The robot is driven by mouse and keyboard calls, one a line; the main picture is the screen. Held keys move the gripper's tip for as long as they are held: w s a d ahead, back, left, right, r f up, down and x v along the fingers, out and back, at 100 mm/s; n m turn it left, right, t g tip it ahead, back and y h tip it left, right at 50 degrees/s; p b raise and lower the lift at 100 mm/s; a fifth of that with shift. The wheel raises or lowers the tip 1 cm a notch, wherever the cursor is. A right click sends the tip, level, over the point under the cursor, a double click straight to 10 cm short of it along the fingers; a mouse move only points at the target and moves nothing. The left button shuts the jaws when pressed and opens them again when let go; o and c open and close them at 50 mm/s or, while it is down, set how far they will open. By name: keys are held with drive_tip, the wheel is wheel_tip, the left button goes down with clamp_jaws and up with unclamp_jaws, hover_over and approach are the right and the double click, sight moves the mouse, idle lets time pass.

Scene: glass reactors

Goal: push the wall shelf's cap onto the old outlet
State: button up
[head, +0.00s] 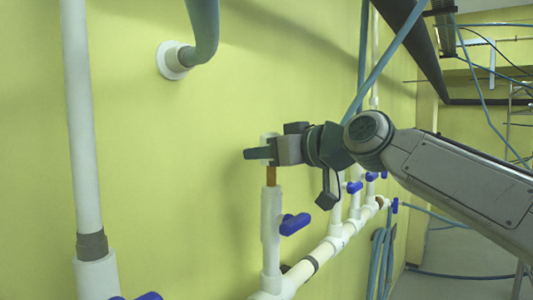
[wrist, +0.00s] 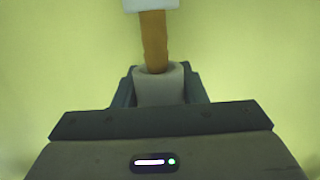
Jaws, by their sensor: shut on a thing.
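My gripper (head: 258,153) is shut on a pale cap (wrist: 158,90), whose upper end (head: 267,138) shows above the fingers in the head view. The old outlet is a brown-orange stub (head: 271,175) standing up from a white vertical pipe (head: 271,220), directly below my gripper. In the wrist view the stub (wrist: 154,42) runs from the white pipe end (wrist: 150,4) to the cap's mouth, and the cap's rim shows around its end. A length of stub is bare between cap and pipe. How deep the stub sits in the cap is hidden.
A blue valve handle (head: 294,223) juts from the outlet pipe below my gripper. A white manifold (head: 325,248) with more valves runs right along the green wall. A tall white pipe (head: 80,130) stands at left. A blue-grey hose (head: 204,30) meets the wall above.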

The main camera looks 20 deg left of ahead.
sight(271, 182)
drive_tip(key=shift+f+b, duration=2)
drive_tip(key=shift+b, duration=0.55)
idle(0.5)
drive_tip(key=o, duration=1.1)
drive_tip(key=shift+s+d+b, duration=0.2)
drive_tip(key=shift+d+b, duration=0.1)
drive_tip(key=shift+d, duration=0.2)
drive_tip(key=b+v, duration=0.4)
drive_tip(key=v, duration=0.8)
drive_tip(key=shift+s+d+r, duration=0.15)
drive_tip(key=shift+s+d, duration=0.1)
drive_tip(key=shift+d, duration=0.05)
